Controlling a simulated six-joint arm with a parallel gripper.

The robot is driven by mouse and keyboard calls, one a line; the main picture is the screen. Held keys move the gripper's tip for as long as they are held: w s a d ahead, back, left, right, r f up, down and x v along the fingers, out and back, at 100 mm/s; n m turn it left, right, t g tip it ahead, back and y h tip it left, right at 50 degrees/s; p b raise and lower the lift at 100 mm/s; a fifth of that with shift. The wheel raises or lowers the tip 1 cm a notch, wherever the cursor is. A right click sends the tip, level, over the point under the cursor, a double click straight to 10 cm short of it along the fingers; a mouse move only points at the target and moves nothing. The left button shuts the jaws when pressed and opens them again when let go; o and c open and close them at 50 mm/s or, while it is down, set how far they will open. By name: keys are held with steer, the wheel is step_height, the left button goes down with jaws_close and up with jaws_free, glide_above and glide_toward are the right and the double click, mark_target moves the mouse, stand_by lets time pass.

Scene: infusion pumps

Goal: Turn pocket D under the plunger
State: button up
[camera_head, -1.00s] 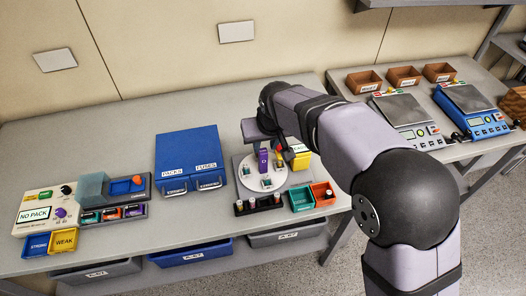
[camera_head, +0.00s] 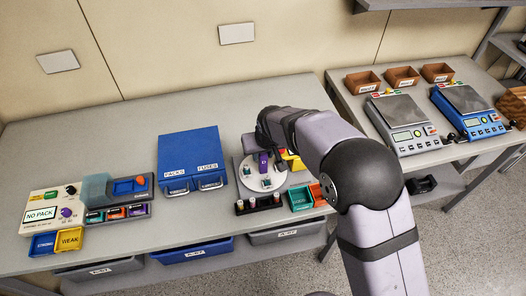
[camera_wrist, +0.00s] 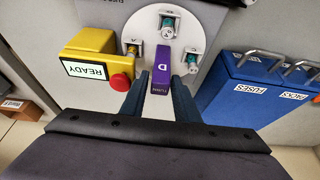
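A round white turntable (camera_wrist: 168,38) carries several holders with small teal-and-clear parts. A purple block marked D (camera_wrist: 161,72) stands up at its near edge in the wrist view. In the head view the block (camera_head: 264,162) stands on the turntable (camera_head: 268,182), in front of the wrist. My gripper (camera_wrist: 162,88) has its two dark fingers apart, one on each side of the purple block. A narrow gap seems to show on both sides, so contact is not clear. In the head view my arm hides the fingers. I cannot make out the plunger.
A yellow box reading READY, with a red button (camera_wrist: 121,83), stands close left in the wrist view. The blue FUSES and PACKS cabinet (camera_wrist: 255,90) is close right. A rack of small cylinders (camera_head: 258,203) and green and orange bins (camera_head: 299,198) sit in front of the turntable.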

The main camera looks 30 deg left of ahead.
jaws_close()
steer(key=shift+n, duration=0.6)
steer(key=shift+f+n+g+y+b, duration=0.1)
steer(key=shift+n+g+y+b, duration=0.6)
steer(key=shift+n+b, duration=1.05)
steer(key=shift+n+g+b, duration=0.9)
steer(key=shift+n+b, duration=0.4)
steer(key=shift+n, duration=0.95)
steer(key=shift+r+n+g, duration=0.2)
steer(key=shift+n+g, duration=0.7)
steer(key=shift+n, duration=1.3)
steer(key=shift+n+g+h+p, duration=0.6)
steer(key=shift+n+p, duration=1)
steer(key=shift+n, duration=0.6)
